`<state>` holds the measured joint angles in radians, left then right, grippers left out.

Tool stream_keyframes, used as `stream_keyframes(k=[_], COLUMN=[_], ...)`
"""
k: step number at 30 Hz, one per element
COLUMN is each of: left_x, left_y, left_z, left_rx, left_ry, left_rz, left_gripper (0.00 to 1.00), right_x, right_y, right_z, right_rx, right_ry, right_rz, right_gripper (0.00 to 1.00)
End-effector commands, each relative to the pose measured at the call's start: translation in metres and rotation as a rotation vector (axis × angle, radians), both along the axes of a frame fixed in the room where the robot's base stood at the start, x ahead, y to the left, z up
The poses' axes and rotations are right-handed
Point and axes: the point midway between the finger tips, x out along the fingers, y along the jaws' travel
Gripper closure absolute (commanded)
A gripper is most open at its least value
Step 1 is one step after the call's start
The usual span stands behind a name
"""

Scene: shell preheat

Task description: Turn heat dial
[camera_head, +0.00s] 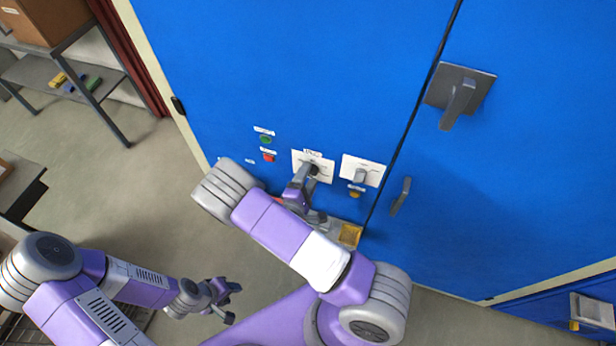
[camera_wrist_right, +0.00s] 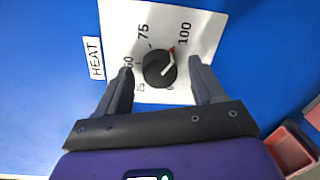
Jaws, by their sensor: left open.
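The heat dial (camera_wrist_right: 155,70) is a round black knob on a white scale plate (camera_wrist_right: 190,20) labelled HEAT, on the blue cabinet front. A red mark shows at the knob's edge on the side toward 100. My right gripper (camera_wrist_right: 163,88) is open, with one finger on each side of the knob; gaps show between the fingers and the knob. In the head view the right gripper (camera_head: 309,172) is at the left white plate (camera_head: 325,164) and partly hides the dial. My left gripper (camera_head: 230,302) is open and empty, low over the floor, away from the cabinet.
Green (camera_head: 265,139) and red (camera_head: 268,157) buttons sit left of the heat plate. A second white plate with a grey switch (camera_head: 360,176) is to its right. Door handles (camera_head: 458,100) stick out further right. A shelf (camera_head: 60,75) stands at the left.

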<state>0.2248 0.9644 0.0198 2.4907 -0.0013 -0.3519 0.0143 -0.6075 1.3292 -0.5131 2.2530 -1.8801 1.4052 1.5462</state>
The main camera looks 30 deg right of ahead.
Motion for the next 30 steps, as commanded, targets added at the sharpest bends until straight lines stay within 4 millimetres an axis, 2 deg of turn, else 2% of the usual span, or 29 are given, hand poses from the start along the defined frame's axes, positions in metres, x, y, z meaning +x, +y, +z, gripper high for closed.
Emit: stream_keyframes(k=[8, 15, 21, 30], left_x=[0.000, 0.000, 0.000, 0.000], left_y=[0.000, 0.000, 0.000, 0.000], left_z=[-0.001, -0.004, -0.006, -0.006], left_rx=[0.000, 0.000, 0.000, 0.000], left_ry=[0.000, 0.000, 0.000, 0.000], left_rz=[0.000, 0.000, 0.000, 0.000], left_gripper=[0.57, 0.57, 0.57, 0.57], right_x=[-0.005, -0.030, -0.044, -0.047], right_y=[0.008, 0.039, 0.056, 0.059], right_z=[0.000, 0.002, 0.004, 0.005], right_rx=[0.000, 0.000, 0.000, -0.001], right_ry=[0.000, 0.001, 0.000, -0.001], right_rz=[0.001, 0.004, 0.001, 0.000], right_gripper=[0.32, 0.32, 0.32, 0.32])
